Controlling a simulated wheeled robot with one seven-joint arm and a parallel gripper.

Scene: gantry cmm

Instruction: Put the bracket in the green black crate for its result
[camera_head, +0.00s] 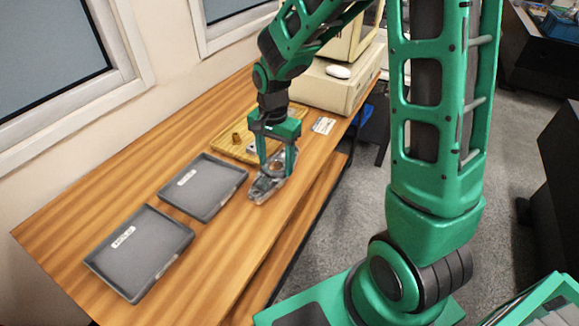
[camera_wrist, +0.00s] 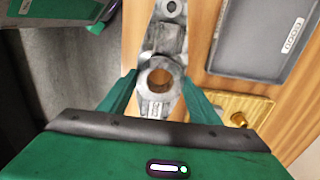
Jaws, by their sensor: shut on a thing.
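The bracket (camera_head: 266,187) is a grey metal casting with a round bore, at the right edge of the wooden bench. My gripper (camera_head: 277,160) points down and is shut on it. In the wrist view, the fingers of my gripper (camera_wrist: 160,98) are on both sides of the bracket's bored end (camera_wrist: 160,57), and its narrow arm extends to the top. I cannot tell whether the bracket touches the bench. A green-edged container (camera_head: 542,300) is partly visible in the bottom right corner; I cannot tell whether it is the green black crate.
Two grey labelled trays (camera_head: 204,213) (camera_head: 118,285) lie on the bench (camera_head: 225,280), left of the bracket. A yellow plate (camera_head: 222,146) with a brass piece (camera_head: 237,138) is behind it. A beige machine (camera_head: 335,88) and a white card (camera_head: 323,125) are farther back. Open floor lies to the right.

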